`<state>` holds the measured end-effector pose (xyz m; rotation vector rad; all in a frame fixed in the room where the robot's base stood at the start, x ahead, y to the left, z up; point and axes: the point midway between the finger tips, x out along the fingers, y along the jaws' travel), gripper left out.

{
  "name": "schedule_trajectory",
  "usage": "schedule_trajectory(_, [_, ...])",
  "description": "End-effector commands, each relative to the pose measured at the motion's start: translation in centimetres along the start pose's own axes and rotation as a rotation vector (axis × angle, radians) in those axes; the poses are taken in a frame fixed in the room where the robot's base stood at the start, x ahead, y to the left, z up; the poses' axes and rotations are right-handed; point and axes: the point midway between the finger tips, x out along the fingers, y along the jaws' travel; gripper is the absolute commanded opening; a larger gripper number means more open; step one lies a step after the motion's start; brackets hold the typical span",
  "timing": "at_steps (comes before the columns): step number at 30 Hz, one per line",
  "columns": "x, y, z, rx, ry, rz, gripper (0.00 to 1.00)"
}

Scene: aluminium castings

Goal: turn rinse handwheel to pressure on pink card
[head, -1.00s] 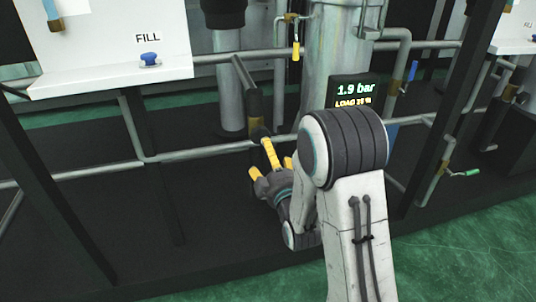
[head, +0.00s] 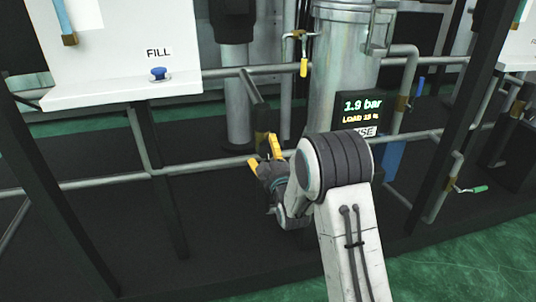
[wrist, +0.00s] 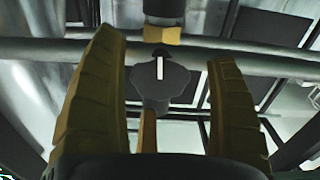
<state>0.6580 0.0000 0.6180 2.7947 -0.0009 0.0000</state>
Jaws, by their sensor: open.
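In the wrist view a dark lobed handwheel (wrist: 160,78) with a white pointer mark pointing up sits ahead, between my gripper's two yellow-brown fingers (wrist: 165,50). The fingers stand apart on either side, with gaps to the wheel. A brown strip below the wheel cannot be clearly told. In the head view my open gripper (head: 262,152) is at the lower pipe, and the handwheel is hidden there. A dark display (head: 360,106) reads 1.9 bar, with a yellow load line below. A white label (head: 368,132) ending in "SE" is partly hidden by my arm. I see no pink card.
A white FILL panel (head: 120,88) with a blue knob (head: 158,74) is at left. Pipes (head: 215,165) cross behind my gripper. A large metal tank (head: 340,70) stands behind the display. Dark posts (head: 458,120) frame the right; green floor (head: 470,255) lies in front.

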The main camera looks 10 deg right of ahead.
Motion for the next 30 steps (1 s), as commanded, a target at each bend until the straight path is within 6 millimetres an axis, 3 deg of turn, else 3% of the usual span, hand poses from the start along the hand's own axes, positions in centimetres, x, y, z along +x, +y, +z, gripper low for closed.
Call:
schedule_trajectory(16, [1.05, 0.00, -0.01, -0.001, -0.001, 0.000, 0.81])
schedule_trajectory(30, [1.03, -0.01, 0.00, -0.001, -0.001, 0.000, 0.39])
